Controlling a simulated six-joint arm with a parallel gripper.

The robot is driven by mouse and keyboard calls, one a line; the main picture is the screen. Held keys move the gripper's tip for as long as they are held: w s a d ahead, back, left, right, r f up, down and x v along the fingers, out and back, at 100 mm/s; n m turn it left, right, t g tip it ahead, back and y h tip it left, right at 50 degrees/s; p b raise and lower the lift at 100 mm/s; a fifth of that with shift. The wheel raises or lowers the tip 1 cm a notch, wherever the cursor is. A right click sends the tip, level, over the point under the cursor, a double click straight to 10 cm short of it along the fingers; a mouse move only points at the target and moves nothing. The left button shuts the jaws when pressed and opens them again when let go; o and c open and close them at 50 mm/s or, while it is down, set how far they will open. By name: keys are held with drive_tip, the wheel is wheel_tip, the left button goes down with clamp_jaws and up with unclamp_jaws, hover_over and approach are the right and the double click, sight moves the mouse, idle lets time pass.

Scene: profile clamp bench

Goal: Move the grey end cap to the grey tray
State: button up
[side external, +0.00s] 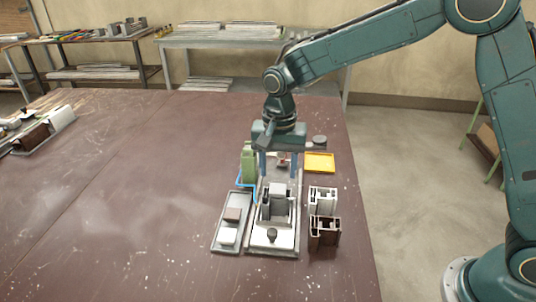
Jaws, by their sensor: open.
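My gripper (279,172) points down over the back part of the clamp fixture, its two blue fingers apart. A small red-topped part (282,158) shows between the fingers; I cannot tell whether they touch it. A light grey block (278,188), possibly the grey end cap, sits in the dark jaws of the clamp fixture (262,240), in front of the fingers. The grey tray (219,245) lies left of the fixture. It holds a brownish block (232,214) and a pale grey block (228,236).
A green block (248,163) and a blue bent piece (240,184) stand left of my gripper. A yellow tray (319,162) lies to its right. White (322,200) and brown (324,234) profiles stand right of the fixture. The table's left middle is clear.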

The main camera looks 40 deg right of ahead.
sight(277, 188)
drive_tip(key=shift+f, duration=2.6)
drive_tip(key=c, duration=0.7)
drive_tip(key=shift+r, duration=0.1)
drive_tip(key=shift+r, duration=2.4)
